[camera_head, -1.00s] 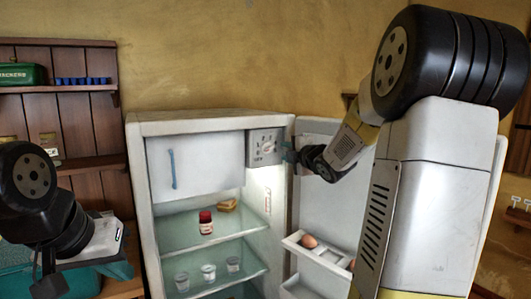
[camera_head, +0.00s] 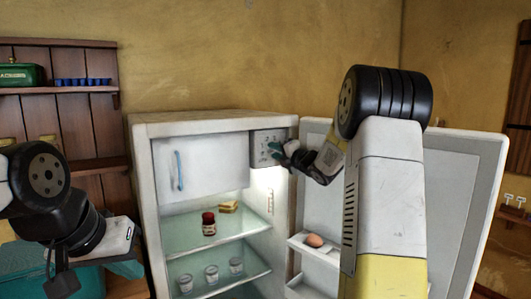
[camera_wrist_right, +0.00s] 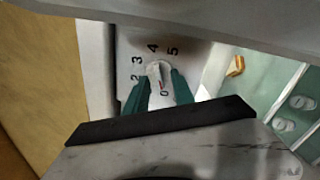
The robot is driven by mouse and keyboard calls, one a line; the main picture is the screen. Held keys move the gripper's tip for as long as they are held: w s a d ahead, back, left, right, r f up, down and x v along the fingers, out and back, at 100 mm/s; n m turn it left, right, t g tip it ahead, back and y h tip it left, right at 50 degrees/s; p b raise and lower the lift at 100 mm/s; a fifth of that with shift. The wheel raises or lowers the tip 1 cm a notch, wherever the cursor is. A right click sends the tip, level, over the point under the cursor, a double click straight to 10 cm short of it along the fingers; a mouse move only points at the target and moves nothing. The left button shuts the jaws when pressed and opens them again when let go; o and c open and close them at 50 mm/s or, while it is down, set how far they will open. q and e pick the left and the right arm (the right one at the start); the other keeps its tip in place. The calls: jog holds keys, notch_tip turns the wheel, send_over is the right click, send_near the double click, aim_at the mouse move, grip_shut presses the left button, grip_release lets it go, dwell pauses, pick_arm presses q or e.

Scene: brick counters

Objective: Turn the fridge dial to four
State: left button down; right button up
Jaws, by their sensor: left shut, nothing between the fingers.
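The fridge dial (camera_wrist_right: 158,74) is a pale round knob on a light panel in the right wrist view, with numbers around it. Its red mark is low, close to the 0. The dial panel (camera_head: 262,150) also shows in the head view, at the fridge's upper right inside. My right gripper (camera_head: 276,148) is at the panel. In the right wrist view its green fingers (camera_wrist_right: 160,80) lie on either side of the knob; whether they press on it I cannot tell. My left gripper (camera_head: 128,264) is shut and empty at the lower left, away from the fridge.
The fridge (camera_head: 146,190) stands open, its door (camera_head: 458,190) swung right behind my right arm. Inside are a freezer flap (camera_head: 200,165), a red jar (camera_head: 208,224), bread (camera_head: 228,207) and small cups. An egg (camera_head: 314,240) sits on a door shelf. Wooden shelves (camera_head: 85,130) stand at left.

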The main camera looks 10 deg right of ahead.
grip_shut()
jog(key=shift+m, duration=0.3)
jog(key=shift+w+d+m, duration=0.1)
jog(key=shift+d+m, duration=0.05)
jog(key=shift+m, duration=5.7)
jog(key=shift+s+d+m, duration=0.1)
jog(key=shift+m, duration=5.7)
jog(key=shift+w+d+m, duration=0.1)
jog(key=shift+d+m, duration=0.05)
jog(key=shift+m, duration=5.7)
